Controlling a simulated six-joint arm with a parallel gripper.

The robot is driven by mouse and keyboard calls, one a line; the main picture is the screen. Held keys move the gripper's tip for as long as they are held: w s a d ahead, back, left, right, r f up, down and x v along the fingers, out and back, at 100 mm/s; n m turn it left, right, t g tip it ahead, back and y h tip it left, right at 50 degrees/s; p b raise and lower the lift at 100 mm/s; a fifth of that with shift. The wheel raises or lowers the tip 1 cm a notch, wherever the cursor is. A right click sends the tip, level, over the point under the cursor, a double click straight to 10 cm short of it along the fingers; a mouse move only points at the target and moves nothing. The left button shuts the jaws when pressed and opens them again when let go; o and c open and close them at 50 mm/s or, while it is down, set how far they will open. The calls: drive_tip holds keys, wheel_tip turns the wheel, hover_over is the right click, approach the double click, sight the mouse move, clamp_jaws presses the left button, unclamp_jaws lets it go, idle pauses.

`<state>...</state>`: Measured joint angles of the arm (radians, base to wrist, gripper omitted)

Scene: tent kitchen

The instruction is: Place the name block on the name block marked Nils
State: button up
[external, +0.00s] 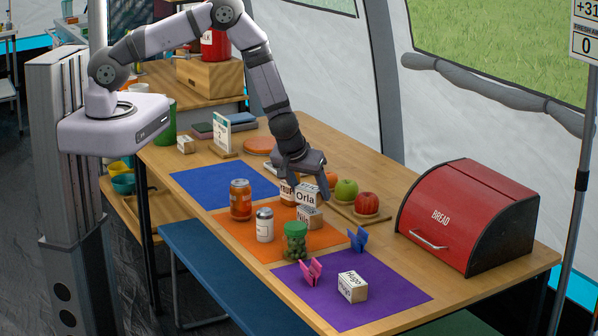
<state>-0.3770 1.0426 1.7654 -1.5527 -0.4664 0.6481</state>
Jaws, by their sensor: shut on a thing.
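A wooden name block marked Orla (306,198) is held by my gripper (305,180), which points down over the orange mat. The block marked Nils (306,217) stands on or by the orange mat (245,246), directly below the Orla block in the picture. The Orla block overlaps its upper part. I cannot tell whether the two blocks touch. A block marked Hugo (352,287) sits apart on the purple mat (400,293).
Close by stand a labelled item (287,192), partly hidden behind the Orla block, a green-lidded jar (295,241), a white shaker (264,225) and a red-brown jar (240,199). Apples (367,203) are on the right, before a red bread box (465,215). The blue mat (205,184) has free room.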

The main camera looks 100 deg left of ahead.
drive_tip(key=shift+f, duration=0.65)
drive_tip(key=shift+f, duration=0.1)
drive_tip(key=shift+f, duration=0.1)
drive_tip(key=o, duration=1.1)
drive_tip(key=shift+c, duration=0.2)
drive_tip(key=shift+r, duration=0.3)
drive_tip(key=v, duration=1.1)
drive_tip(key=shift+d+r, duration=0.25)
drive_tip(key=shift+r, duration=0.05)
